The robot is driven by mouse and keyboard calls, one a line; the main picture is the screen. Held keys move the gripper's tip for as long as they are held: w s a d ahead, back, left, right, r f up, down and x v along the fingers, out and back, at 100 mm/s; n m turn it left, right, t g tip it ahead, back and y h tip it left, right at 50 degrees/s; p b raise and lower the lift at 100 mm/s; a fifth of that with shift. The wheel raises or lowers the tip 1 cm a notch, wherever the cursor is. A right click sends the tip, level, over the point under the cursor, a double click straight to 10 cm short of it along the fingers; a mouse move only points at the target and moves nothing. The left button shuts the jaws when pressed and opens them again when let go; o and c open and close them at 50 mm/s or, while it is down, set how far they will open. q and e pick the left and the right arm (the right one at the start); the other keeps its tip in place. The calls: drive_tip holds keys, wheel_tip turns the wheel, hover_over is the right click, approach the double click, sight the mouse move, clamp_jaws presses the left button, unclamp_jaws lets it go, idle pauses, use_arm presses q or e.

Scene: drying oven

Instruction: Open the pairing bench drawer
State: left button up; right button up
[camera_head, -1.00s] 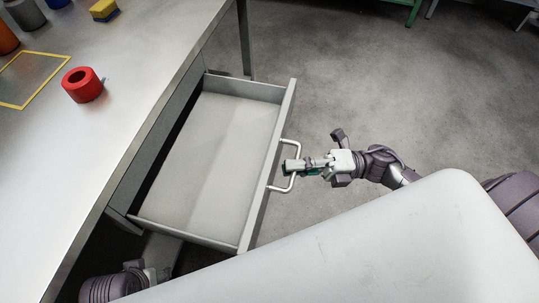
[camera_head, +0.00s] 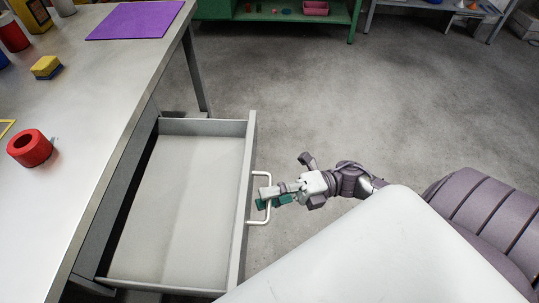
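The bench drawer (camera_head: 180,205) is a grey, empty tray pulled well out from under the bench top (camera_head: 85,115). Its front panel (camera_head: 243,185) faces right and carries a pale U-shaped handle (camera_head: 267,216). My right gripper (camera_head: 268,197) is at the middle of this handle, with its fingertips reaching over the bar. The green pad of one finger shows apart from the pale finger, so the fingers look parted around the bar. Contact with the bar is too small to make out. My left gripper is not in view.
A green shelf unit (camera_head: 285,12) stands at the back. The floor (camera_head: 330,95) right of the drawer is clear.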

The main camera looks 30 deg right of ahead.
drive_tip(key=v, duration=1.2)
drive_tip(key=shift+f, duration=0.1)
